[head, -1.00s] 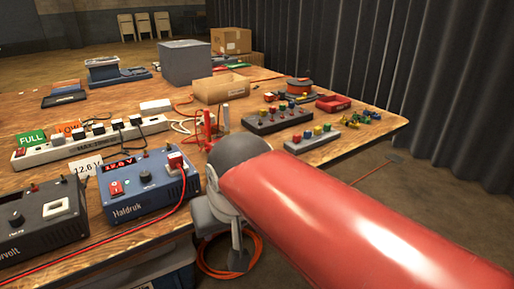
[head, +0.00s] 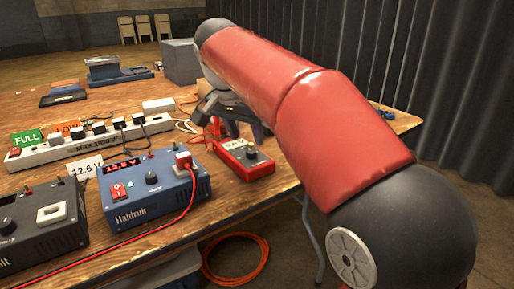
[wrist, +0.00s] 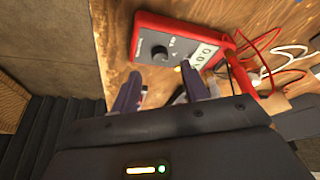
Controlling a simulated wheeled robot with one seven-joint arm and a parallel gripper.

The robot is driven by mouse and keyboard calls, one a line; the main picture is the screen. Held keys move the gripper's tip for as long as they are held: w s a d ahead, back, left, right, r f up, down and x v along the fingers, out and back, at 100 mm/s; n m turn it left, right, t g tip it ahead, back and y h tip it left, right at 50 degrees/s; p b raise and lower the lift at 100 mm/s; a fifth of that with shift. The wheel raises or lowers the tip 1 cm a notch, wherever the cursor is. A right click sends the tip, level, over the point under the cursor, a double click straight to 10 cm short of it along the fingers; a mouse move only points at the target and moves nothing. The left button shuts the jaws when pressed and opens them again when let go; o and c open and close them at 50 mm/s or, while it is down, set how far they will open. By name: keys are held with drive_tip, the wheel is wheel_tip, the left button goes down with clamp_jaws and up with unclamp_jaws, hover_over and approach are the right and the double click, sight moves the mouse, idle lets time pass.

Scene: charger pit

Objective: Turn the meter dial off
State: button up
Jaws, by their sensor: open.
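The meter (head: 245,168) is a red box on the table, right of the blue Haldruk charger (head: 150,196) in the head view. It has a black round dial (head: 250,152) and a light display. The wrist view shows the meter (wrist: 143,50) at the top, with its dial (wrist: 160,52) and its display (wrist: 204,55). My gripper (wrist: 160,88) is open, with the two dark fingers apart and nothing between them. The fingers point toward the meter's dial side and look apart from it. In the head view my red arm partly covers the gripper.
A power strip (head: 80,147) with several plugs lies behind the chargers. A dark charger (head: 42,223) stands at the left. Red and white leads (wrist: 262,60) run beside the meter. A red cable crosses the table front. An orange cable coil (head: 237,262) lies on the floor.

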sight(251, 151)
drive_tip(key=x, duration=0.5)
drive_tip(key=shift+b, duration=0.3)
drive_tip(key=shift+c, duration=0.2)
clamp_jaws()
